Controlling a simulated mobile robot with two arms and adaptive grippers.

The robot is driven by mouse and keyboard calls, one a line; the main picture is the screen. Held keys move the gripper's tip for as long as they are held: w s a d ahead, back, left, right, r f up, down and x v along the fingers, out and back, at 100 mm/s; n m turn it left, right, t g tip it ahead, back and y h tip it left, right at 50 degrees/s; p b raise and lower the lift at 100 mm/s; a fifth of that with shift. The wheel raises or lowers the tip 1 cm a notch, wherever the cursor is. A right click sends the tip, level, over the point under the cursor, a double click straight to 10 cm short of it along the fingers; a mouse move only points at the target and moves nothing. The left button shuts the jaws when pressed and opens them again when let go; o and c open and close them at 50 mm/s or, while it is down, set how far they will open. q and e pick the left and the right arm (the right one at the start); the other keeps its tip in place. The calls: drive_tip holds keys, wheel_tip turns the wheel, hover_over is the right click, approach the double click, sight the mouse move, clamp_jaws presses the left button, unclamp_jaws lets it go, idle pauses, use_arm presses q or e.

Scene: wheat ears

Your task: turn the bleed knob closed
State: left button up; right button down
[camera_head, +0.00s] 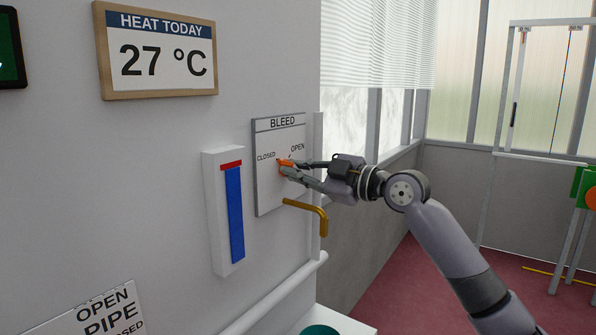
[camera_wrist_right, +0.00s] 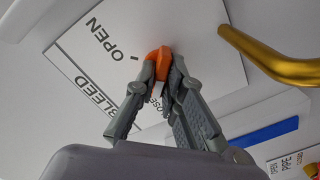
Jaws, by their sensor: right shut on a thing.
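The orange bleed knob (camera_head: 284,163) sits on the grey BLEED panel (camera_head: 275,200) on the wall, between the printed words CLOSED on the left and OPEN on the right. My right gripper (camera_head: 289,167) reaches in from the right and is shut on the knob. In the right wrist view the gripper's fingers (camera_wrist_right: 163,72) lie on both sides of the orange knob (camera_wrist_right: 154,54), and the word CLOSED is partly hidden behind them. The fingers cover part of the knob, so I cannot tell exactly where it points. My left gripper is not in view.
A white gauge (camera_head: 214,200) with a blue column and red band hangs to the left. An OPEN PIPE sign (camera_head: 95,318) is lower left.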

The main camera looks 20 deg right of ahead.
drive_tip(key=c, duration=1.7)
unclamp_jaws()
drive_tip(key=shift+v, duration=6)
